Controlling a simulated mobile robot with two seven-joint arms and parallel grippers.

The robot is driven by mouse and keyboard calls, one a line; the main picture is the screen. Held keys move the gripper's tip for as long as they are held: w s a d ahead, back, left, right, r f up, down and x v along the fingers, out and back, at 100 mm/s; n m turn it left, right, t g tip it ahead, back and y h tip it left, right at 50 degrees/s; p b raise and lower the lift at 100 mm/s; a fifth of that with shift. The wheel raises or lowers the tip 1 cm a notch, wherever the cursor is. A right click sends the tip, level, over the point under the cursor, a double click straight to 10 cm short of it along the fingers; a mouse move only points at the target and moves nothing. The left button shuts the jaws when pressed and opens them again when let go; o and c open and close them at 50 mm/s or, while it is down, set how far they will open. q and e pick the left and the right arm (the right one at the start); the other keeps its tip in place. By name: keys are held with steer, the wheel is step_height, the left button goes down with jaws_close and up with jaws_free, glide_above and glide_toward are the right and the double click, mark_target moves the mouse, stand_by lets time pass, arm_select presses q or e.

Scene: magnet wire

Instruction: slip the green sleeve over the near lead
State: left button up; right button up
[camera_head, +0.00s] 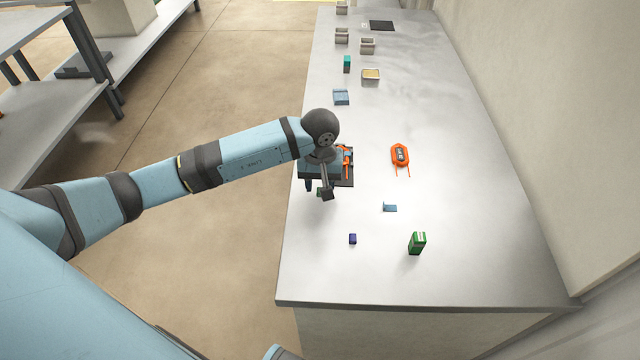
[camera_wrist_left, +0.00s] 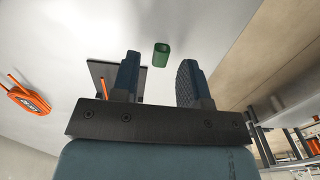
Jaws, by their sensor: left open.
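The green sleeve (camera_wrist_left: 161,54) is a short hollow tube. In the left wrist view it shows in the gap between my left fingertips, slightly beyond them, with its open end visible. My left gripper (camera_wrist_left: 159,62) is open, and I cannot tell whether either finger touches the sleeve. In the head view the left gripper (camera_head: 324,192) hangs low over the table's left edge, hiding most of the sleeve. An orange lead (camera_head: 347,160) shows at a dark plate (camera_head: 345,182) beside the gripper; the lead also appears in the left wrist view (camera_wrist_left: 100,87). My right gripper is out of view.
An orange device (camera_head: 400,155) with two thin prongs lies right of the plate. A blue bracket (camera_head: 390,208), a purple block (camera_head: 352,239) and a green box (camera_head: 417,243) stand nearer. Several bins line the far end. The table's right side is clear.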

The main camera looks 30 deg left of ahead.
arm_select(q)
step_height(320, 180, up, 11)
steer(key=shift+p, duration=0.45)
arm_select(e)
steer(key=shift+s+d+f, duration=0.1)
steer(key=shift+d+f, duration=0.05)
